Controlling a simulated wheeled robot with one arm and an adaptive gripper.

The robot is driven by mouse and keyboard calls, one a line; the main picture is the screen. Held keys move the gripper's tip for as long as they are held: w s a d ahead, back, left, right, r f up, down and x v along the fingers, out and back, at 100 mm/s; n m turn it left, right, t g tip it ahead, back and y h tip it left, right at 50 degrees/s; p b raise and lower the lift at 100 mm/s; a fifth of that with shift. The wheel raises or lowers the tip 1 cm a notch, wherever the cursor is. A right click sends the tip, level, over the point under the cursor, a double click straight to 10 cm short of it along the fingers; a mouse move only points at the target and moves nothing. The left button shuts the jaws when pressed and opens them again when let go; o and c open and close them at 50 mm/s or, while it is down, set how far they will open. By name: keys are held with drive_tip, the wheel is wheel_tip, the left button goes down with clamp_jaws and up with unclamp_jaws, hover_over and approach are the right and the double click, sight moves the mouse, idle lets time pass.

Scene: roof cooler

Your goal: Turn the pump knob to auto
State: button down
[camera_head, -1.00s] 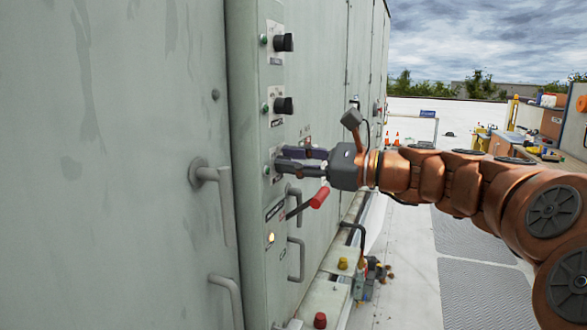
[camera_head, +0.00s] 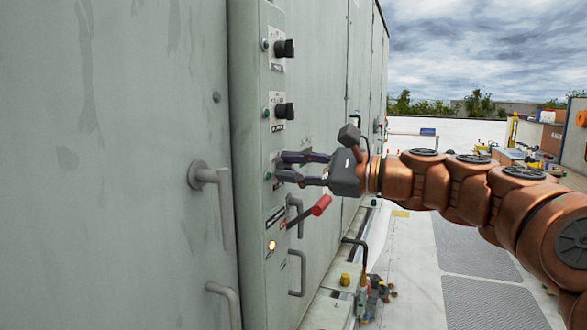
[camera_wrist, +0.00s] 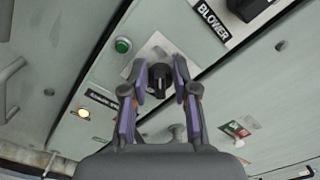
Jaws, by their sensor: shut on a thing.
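The pump knob (camera_wrist: 157,88) is a black rotary knob on a pale square plate in the wrist view. My gripper (camera_wrist: 160,80) has a finger on each side of it and is shut on it. In the head view my gripper (camera_head: 281,166) reaches the panel at the lowest of three knob positions, where its fingers mostly hide the knob. The knob's pointer and the plate's markings are too small to read, so I cannot tell its setting. A green button (camera_wrist: 123,45) sits beside the plate.
Two more black knobs, upper (camera_head: 284,48) and middle (camera_head: 284,111), are above my gripper. A red-handled lever (camera_head: 320,205) sticks out just below it. Door handles (camera_head: 297,272) and a lit yellow lamp (camera_head: 271,246) are lower. Open roof lies to the right.

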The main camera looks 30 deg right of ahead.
drive_tip(key=c, duration=0.9)
unclamp_jaws()
drive_tip(key=v, duration=1.2)
drive_tip(key=shift+s, duration=0.1)
